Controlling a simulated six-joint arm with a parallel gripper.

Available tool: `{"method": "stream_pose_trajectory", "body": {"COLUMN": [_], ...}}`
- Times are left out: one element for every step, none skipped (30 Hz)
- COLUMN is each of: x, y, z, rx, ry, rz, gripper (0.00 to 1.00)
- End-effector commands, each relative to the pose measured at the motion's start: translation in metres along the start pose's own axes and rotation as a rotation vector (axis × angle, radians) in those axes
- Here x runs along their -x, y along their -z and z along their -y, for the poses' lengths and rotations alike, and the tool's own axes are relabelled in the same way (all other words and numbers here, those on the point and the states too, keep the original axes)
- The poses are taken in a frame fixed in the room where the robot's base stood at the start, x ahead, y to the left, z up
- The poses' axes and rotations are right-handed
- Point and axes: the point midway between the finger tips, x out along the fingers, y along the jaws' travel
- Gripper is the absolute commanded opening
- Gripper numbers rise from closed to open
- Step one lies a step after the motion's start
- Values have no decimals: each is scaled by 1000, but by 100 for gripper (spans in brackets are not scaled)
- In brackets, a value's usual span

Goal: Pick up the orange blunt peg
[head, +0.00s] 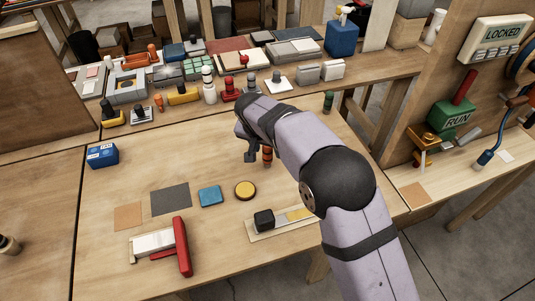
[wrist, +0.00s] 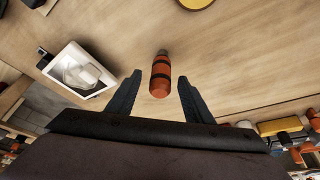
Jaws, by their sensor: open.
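In the head view the peg (head: 267,155) shows just right of my gripper (head: 252,156), partly hidden by my arm. My gripper also shows in the wrist view (wrist: 158,85). It is open and empty, with a finger on each side of the peg and gaps on both sides. I cannot tell how far the fingertips are above the table.
A yellow disc (head: 245,190), a blue block (head: 210,196), a dark grey mat (head: 171,200) and a sliding black block (head: 264,220) lie in front. A crowded shelf (head: 380,85) runs along the back.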

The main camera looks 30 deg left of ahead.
Motion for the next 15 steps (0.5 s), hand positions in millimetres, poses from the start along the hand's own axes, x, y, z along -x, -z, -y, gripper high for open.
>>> {"method": "stream_pose_trajectory", "body": {"x": [-2,-3,-3,-3,-4,-5,-6,-8,-11,-14,-18,-22,-26,-29,-34], "y": [0,0,0,0,0,0,0,0,0,0,0,0,-1,-1,-1], "z": [0,0,0,0,0,0,0,0,0,0,-1,0,0,0,0], "rx": [0,0,0,0,0,0,0,0,0,0,0,0,0,0,0], "ry": [0,0,1,1,1,0,0,0,-1,-2,-3,-2,-2,-2,-2], "rz": [0,-1,-1,-1,-1,-1,0,0,0,1,2,1,2,2,2], "gripper": [47,47,47,47,47,47,47,47,47,47,47,47,47,47,47]}}
